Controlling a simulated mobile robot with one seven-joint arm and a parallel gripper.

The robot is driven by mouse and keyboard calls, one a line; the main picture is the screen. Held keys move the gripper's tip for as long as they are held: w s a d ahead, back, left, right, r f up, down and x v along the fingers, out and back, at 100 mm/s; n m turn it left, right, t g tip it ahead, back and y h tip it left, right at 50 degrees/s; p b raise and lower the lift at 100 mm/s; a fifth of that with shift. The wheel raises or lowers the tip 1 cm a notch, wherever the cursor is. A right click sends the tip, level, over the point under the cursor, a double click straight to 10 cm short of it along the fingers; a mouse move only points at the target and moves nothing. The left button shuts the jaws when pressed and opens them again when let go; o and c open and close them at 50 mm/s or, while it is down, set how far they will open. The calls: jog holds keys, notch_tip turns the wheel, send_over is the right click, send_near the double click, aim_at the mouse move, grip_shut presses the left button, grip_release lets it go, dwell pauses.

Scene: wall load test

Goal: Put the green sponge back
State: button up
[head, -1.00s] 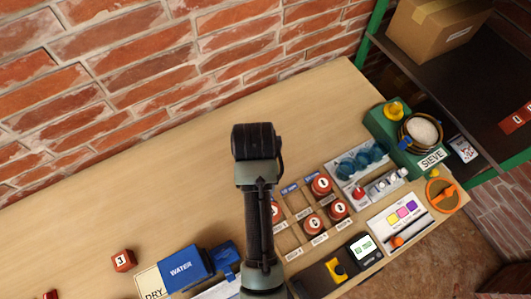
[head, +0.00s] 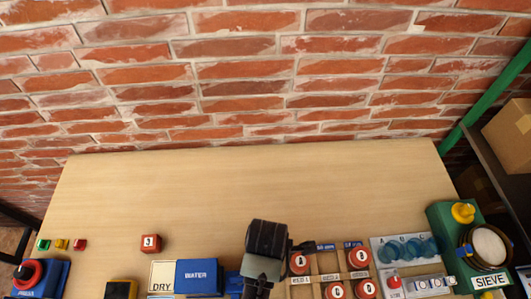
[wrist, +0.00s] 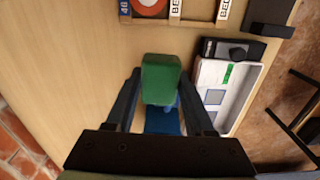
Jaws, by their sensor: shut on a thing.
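The green sponge (wrist: 161,78) is a green block between the two fingers of my gripper (wrist: 160,90) in the wrist view. My gripper is shut on it and holds it above the wooden table. A blue thing (wrist: 163,121) lies partly hidden below the sponge in the wrist view. In the head view a blue piece (head: 233,283) shows just left of my arm, beside the WATER box. The sponge and the fingertips are hidden in the head view.
A blue WATER box (head: 198,276) and a DRY card (head: 162,277) are left of my arm. A rack with red numbered pieces (head: 336,289) is to the right. A green SIEVE unit (head: 442,217) stands at the right end. The table's back half (head: 260,180) is clear.

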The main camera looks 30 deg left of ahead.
jog(key=shift+s+f+n, duration=0.1)
jog(key=shift+f+n, duration=0.2)
jog(key=shift+f, duration=0.1)
notch_tip(320, 180, down, 9)
jog(key=shift+f, duration=0.2)
jog(key=shift+f, duration=0.1)
jog(key=o, duration=1.3)
